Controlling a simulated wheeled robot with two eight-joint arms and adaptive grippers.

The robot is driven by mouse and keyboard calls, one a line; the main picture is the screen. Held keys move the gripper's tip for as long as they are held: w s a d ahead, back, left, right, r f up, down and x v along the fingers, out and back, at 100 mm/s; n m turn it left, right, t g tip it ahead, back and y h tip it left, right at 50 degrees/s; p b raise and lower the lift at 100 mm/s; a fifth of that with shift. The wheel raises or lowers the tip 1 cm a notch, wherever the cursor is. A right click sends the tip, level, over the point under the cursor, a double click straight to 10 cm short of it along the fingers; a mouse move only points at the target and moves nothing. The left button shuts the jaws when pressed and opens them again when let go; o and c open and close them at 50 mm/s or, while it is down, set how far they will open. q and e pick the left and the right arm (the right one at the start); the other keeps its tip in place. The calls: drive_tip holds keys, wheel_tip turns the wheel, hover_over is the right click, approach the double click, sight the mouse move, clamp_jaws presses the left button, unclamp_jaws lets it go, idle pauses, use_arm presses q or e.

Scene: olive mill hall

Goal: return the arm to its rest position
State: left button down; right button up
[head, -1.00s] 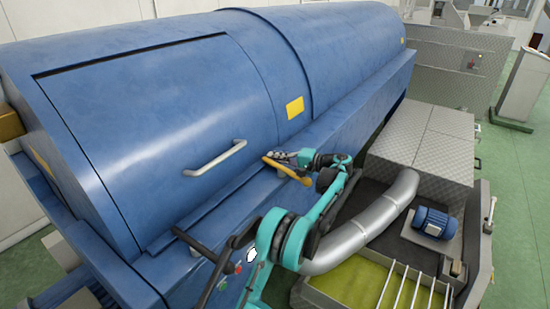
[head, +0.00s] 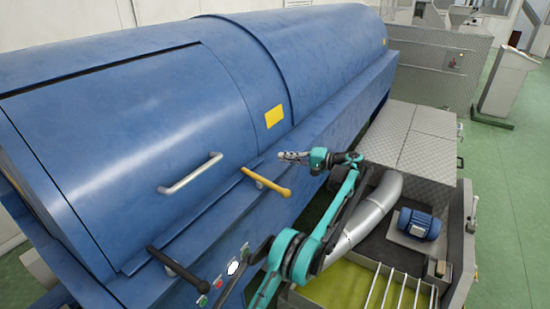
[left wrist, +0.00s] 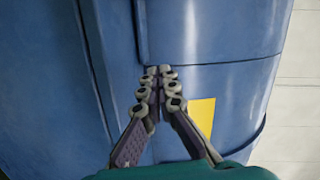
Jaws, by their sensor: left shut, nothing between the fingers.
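My left arm (head: 342,205) is teal and dark grey and reaches up from the bottom of the head view. My left gripper (head: 282,157) is at its far end, in front of the blue machine's side. It is shut and empty, above and apart from the yellow-handled lever (head: 266,182). In the left wrist view the fingers (left wrist: 158,72) meet at their tips, with the blue casing (left wrist: 215,45) behind them. My right gripper does not show.
The large blue machine (head: 150,120) fills the left, with a grey door handle (head: 190,174) and a black-handled lever (head: 178,268). Right of my arm are a silver pipe (head: 372,212), a blue motor (head: 419,224) and an open tray of green liquid (head: 345,284). Green floor lies at the far right.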

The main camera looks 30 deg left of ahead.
use_arm(q)
drive_tip(key=shift+w+d+r, duration=0.1)
drive_tip(key=shift+w+d, duration=0.1)
drive_tip(key=shift+d, duration=0.25)
idle(0.3)
drive_tip(key=m+t+h+b, duration=0.3)
drive_tip(key=t+h+b, duration=0.15)
drive_tip(key=h, duration=0.55)
approach(280, 192)
drive_tip(key=s+a+f, duration=0.2)
drive_tip(key=a+f, duration=0.1)
drive_tip(key=f, duration=0.1)
drive_tip(key=s+d+f+t+h, duration=0.1)
drive_tip(key=s+d+f+h, duration=0.1)
drive_tip(key=s+f, duration=0.3)
drive_tip(key=s+d+f+t+h+b, duration=0.1)
drive_tip(key=s+d+f+h, duration=0.1)
drive_tip(key=s+d+f, duration=0.3)
drive_tip(key=s+d+f+t+h, duration=0.2)
drive_tip(key=s+d+f, duration=0.2)
drive_tip(key=s, duration=0.7)
drive_tip(key=shift+s+d+f+n+b, duration=0.25)
drive_tip(key=shift+s+f+n+b, duration=0.05)
drive_tip(key=shift+s+f+b, duration=0.15)
